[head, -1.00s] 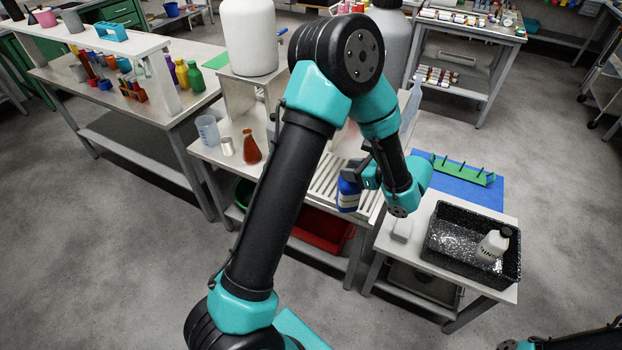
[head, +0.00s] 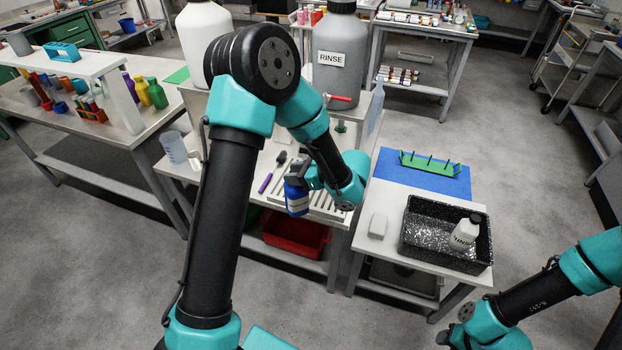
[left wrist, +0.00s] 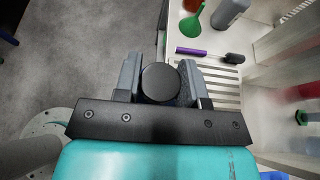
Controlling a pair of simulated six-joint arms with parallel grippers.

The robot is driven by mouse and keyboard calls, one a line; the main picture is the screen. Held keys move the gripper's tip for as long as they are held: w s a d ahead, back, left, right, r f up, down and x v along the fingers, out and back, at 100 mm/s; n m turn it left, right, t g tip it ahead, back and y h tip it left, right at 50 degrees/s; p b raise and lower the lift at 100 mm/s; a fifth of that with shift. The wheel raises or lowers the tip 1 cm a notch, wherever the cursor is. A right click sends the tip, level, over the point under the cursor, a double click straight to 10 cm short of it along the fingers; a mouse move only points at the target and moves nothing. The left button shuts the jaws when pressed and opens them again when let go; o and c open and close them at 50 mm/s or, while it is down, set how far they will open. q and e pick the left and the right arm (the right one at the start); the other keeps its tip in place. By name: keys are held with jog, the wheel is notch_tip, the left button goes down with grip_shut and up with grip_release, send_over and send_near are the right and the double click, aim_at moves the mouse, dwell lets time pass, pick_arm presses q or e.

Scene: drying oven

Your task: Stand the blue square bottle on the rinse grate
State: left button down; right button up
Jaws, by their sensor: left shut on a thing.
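The blue square bottle (head: 297,199) has a dark cap and a white label and is close to upright. My left gripper (head: 297,178) is shut on it near the top. In the left wrist view the round black cap (left wrist: 161,83) sits between the two fingers (left wrist: 161,88). The slatted rinse grate (head: 326,207) lies behind and beside the bottle, at the bench's front; it also shows in the left wrist view (left wrist: 224,88). I cannot tell whether the bottle's base touches anything. My right gripper (head: 447,337) is at the lower right, away from the bench, its jaws unclear.
A grey RINSE carboy (head: 340,65) with a red tap handle stands behind the grate. A red bin (head: 296,234) is below. On the right table are a black speckled tray (head: 415,242) with a white bottle (head: 464,233) and a green peg rack (head: 432,164).

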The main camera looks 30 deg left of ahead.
pick_arm(q)
jog(key=w+a+f, duration=0.1)
jog(key=w+a, duration=0.7)
jog(key=w, duration=0.4)
jog(key=shift+w+f, duration=0.2)
jog(key=shift+w, duration=0.15)
jog(key=shift+a, duration=0.1)
jog(key=shift+w+a+f, duration=0.1)
jog(key=shift+w+f, duration=0.1)
jog(key=shift+f, duration=0.7)
jog(key=shift+w+a+f, duration=0.1)
jog(key=shift+w+f, duration=0.05)
jog(key=shift+f, duration=0.85)
jog(key=c, duration=0.7)
grip_release()
